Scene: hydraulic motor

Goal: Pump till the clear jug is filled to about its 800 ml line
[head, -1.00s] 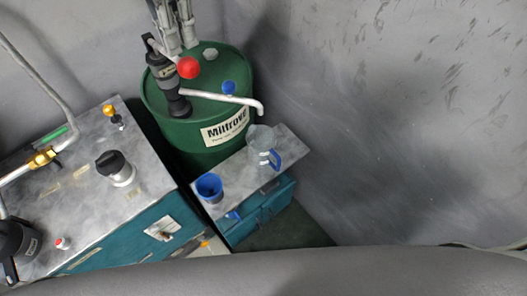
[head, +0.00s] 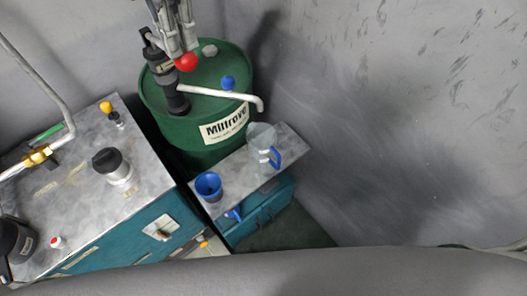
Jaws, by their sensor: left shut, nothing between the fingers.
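The clear jug (head: 261,136) with a blue handle stands on a small grey-topped bench in front of the green drum (head: 185,130). Its fill level and markings are too small to read. A black hand pump (head: 164,75) stands upright on the drum. Its pale spout (head: 220,94) runs right, and its bent-down end is just above the jug. A red ball knob (head: 186,62) is beside the pump. My left gripper (head: 180,52) is shut and empty, its fingertips at the red knob and partly covering it. Whether they touch cannot be told. My right gripper is out of view.
A blue cup (head: 208,186) stands on the small bench (head: 237,184), left of the jug. A blue cap (head: 228,83) sits on the drum top. A larger metal-topped cabinet (head: 75,200) with a black-lidded canister (head: 113,165) is at left. A grey wall rises at right.

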